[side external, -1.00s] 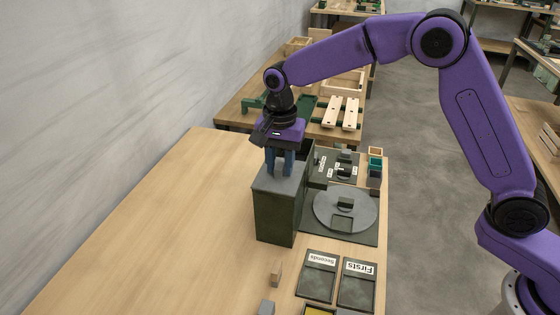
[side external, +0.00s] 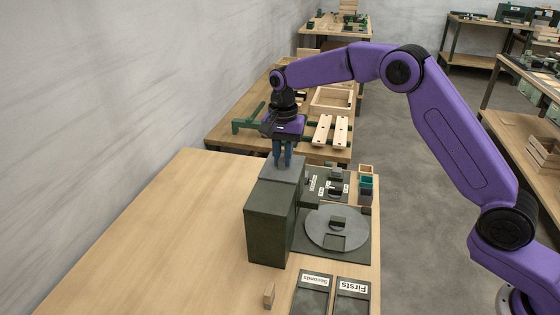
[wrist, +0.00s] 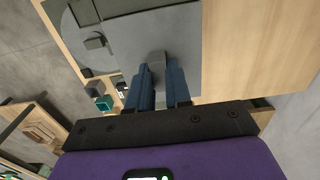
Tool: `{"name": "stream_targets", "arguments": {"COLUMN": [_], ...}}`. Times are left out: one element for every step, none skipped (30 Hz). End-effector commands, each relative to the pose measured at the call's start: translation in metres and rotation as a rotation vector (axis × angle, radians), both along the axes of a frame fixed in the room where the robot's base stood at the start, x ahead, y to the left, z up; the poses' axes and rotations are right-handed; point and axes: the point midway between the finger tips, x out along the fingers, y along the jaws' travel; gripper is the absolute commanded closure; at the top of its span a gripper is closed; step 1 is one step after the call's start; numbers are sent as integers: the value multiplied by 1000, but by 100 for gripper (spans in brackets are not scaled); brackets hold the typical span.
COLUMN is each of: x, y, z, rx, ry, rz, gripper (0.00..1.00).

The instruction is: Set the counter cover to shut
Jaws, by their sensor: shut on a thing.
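The counter is a dark green box (side external: 266,238) on the bench. Its grey cover (side external: 283,168) lies over the far part of the top, and a darker green strip of the top shows on the near side. My gripper (side external: 283,162) points straight down above the cover. In the wrist view my gripper (wrist: 160,85) has its blue fingers shut on a small grey knob (wrist: 157,60) standing on the grey cover (wrist: 180,35). Whether the box's opening is fully covered cannot be told.
A round grey turntable (side external: 337,227) stands right beside the box. Trays labelled Seconds (side external: 312,290) and Firsts (side external: 352,292) lie in front. A small wooden block (side external: 269,295) stands near them. Small coloured bins (side external: 366,183) sit behind right. The bench left of the box is clear.

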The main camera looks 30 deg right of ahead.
Motion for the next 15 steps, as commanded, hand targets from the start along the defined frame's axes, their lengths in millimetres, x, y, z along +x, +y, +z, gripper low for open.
{"name": "stream_targets", "arguments": {"x": [4, 4, 4, 4, 5, 5, 5, 5, 5, 5, 4, 4, 4, 4, 3], "y": [-4, -4, -4, -5, -5, -5, -5, -6, -5, -5, -5, -5, -4, -4, -4], "z": [1, 2, 2, 2, 2, 2, 2, 2, 2, 2, 2, 1, 1, 1, 1], "rx": [1, 1, 1, 1, 1, 1, 0, 0, 0, 0, 0, 0, -1, 0, -1], "ry": [-12, -12, -13, -13, -15, -15, -16, -16, -16, -14, -14, -13, -12, -11, -11], "rz": [-4, -4, -4, -5, -5, -5, -6, -6, -6, -6, -6, -5, -5, -5, -4], "gripper": [100, 100, 100, 100, 100, 100, 100, 72, 59, 55, 55, 55, 55, 55, 55]}}
